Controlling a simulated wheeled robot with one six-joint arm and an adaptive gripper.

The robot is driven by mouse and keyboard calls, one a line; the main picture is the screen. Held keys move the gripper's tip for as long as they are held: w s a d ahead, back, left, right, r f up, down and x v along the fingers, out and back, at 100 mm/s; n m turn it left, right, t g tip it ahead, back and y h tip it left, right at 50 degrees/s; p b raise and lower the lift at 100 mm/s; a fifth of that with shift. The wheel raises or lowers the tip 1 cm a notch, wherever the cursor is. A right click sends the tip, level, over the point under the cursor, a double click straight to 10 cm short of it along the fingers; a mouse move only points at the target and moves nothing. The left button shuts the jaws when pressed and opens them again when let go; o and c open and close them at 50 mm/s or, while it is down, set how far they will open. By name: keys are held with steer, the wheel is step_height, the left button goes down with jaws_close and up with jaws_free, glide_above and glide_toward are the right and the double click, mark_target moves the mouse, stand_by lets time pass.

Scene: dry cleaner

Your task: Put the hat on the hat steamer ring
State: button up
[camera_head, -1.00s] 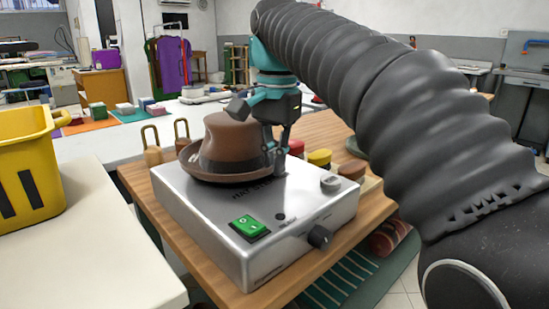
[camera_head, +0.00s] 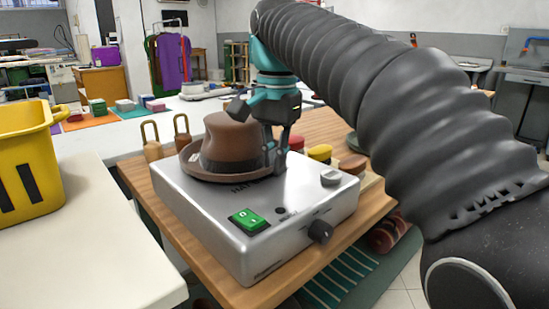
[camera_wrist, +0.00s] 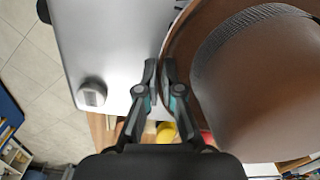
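The brown felt hat (camera_head: 228,136) with a dark band is on or just above the top of the silver hat steamer (camera_head: 290,205), crown up and roughly level. I cannot tell whether its brim touches the steamer. The steamer ring is not visible; the hat hides the area beneath it. My gripper (camera_head: 277,160) is at the right side of the brim, pointing down. In the wrist view, the two fingertips (camera_wrist: 160,66) are close together at the edge of the hat brim (camera_wrist: 178,45), apparently pinching it.
The steamer has a green switch (camera_head: 248,221), a dark knob (camera_head: 320,231) and a grey knob (camera_head: 330,177). It stands on a wooden table (camera_head: 275,289). Wooden-handled items (camera_head: 152,140) stand behind it; red and yellow round items (camera_head: 320,152) are at right. A yellow basket (camera_head: 28,165) is at left.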

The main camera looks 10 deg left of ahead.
steer(key=o, duration=0.5)
steer(key=shift+o, duration=0.2)
